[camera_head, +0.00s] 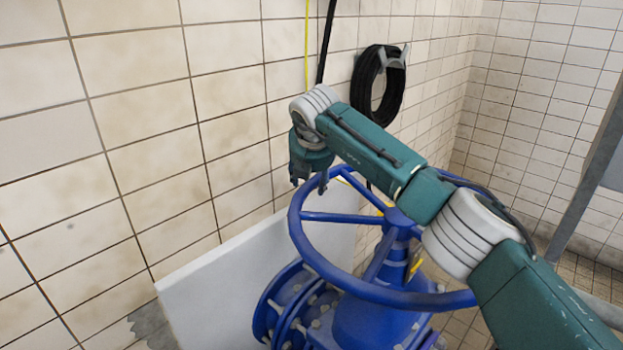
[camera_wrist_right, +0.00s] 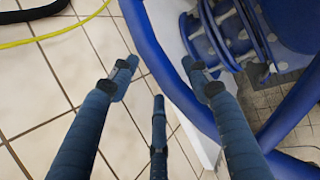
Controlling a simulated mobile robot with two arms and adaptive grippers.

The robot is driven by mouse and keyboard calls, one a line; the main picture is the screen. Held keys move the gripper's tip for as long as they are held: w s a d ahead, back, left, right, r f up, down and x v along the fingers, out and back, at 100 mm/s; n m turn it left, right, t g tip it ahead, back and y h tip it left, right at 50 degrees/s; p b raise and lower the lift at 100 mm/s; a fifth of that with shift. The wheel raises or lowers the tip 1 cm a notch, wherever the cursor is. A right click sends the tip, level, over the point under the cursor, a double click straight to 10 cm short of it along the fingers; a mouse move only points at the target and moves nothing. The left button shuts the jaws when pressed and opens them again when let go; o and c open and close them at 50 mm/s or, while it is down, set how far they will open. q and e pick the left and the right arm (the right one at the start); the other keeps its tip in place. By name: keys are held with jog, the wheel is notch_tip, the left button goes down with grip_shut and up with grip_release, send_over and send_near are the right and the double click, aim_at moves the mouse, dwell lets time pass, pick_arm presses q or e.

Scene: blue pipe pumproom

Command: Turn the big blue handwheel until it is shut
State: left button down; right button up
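The big blue handwheel (camera_head: 301,241) sits on top of a blue valve, its rim and spokes tilted toward me in the head view. My right gripper (camera_head: 310,183) is at the rim's far left side, fingers pointing down. In the right wrist view the gripper (camera_wrist_right: 158,78) has its fingers spread, with nothing clamped between them. The blue rim (camera_wrist_right: 152,45) runs behind the fingers there, close to the right-hand finger. I cannot tell whether that finger touches it. My right arm hides part of the wheel's far right side. My left gripper is out of view.
The flanged blue valve body (camera_head: 365,325) is below the wheel. A white panel (camera_head: 220,300) stands behind it, beside the tiled wall (camera_head: 130,130). A coiled black hose (camera_head: 366,85) hangs on the wall. A yellow line (camera_head: 307,45) and black cable run down it. A grey post (camera_head: 585,190) is at right.

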dwell(0.3)
jog(key=v, duration=1.2)
jog(key=shift+a, duration=0.1)
